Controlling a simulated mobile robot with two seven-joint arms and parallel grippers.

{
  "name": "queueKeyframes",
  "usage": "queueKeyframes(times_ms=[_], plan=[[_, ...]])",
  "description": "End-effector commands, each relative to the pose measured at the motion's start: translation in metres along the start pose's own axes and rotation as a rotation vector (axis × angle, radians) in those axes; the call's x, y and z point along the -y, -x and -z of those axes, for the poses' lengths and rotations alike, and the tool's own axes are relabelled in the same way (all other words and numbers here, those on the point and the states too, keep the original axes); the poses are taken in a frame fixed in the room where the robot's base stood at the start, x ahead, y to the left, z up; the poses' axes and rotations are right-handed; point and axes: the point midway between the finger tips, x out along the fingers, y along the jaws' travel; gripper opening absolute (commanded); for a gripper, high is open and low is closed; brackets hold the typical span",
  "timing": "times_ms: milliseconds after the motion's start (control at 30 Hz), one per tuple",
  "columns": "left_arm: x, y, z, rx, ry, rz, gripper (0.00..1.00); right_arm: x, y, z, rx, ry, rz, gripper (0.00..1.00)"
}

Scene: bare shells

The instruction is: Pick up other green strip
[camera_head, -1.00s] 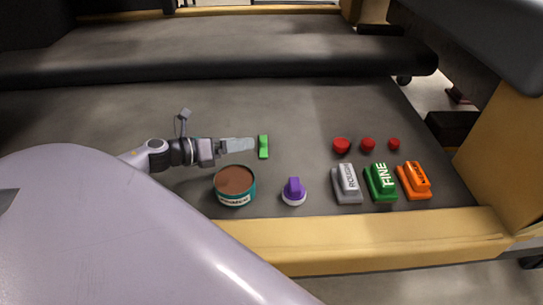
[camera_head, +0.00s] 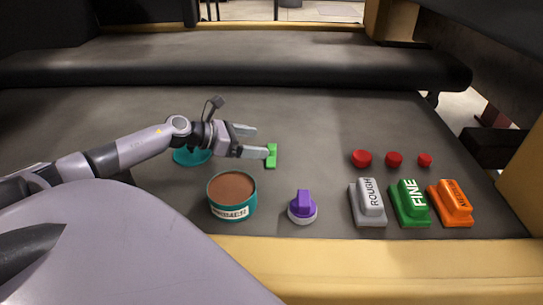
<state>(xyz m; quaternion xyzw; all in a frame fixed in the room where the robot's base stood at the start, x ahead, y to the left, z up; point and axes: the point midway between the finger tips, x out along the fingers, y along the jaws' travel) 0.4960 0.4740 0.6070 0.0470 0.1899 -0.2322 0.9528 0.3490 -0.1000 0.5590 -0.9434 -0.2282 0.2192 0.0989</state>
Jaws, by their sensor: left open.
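A small green strip (camera_head: 271,156) lies on the dark grey work surface, left of the middle. My left gripper (camera_head: 257,142) comes in from the left with its two fingers apart. Its fingertips are just left of the strip and look close to it, and I cannot tell whether they touch. Nothing shows between the fingers. Only one loose green strip is in view. My right gripper is not in view.
A teal tin (camera_head: 232,197) with brown contents stands in front of the gripper, and a teal disc (camera_head: 192,155) lies behind my arm. A purple-knobbed piece (camera_head: 302,206), grey (camera_head: 369,202), green (camera_head: 410,203) and orange (camera_head: 451,203) blocks, and several red round pieces (camera_head: 394,159) are to the right.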

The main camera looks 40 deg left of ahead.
Motion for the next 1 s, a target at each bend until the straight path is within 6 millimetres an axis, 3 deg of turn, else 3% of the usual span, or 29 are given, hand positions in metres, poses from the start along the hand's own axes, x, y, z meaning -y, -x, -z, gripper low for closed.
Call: queueKeyframes(times_ms=[500, 867, 1000], plan=[[0.002, -0.046, 0.001, 0.003, 0.001, 0.0, 0.91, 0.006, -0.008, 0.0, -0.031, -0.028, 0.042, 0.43], [0.002, -0.05, 0.001, 0.001, 0.002, 0.0, 0.91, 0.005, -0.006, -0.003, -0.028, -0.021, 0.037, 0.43], [0.002, -0.05, 0.001, 0.001, 0.002, 0.0, 0.48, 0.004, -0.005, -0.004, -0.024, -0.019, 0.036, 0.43]])
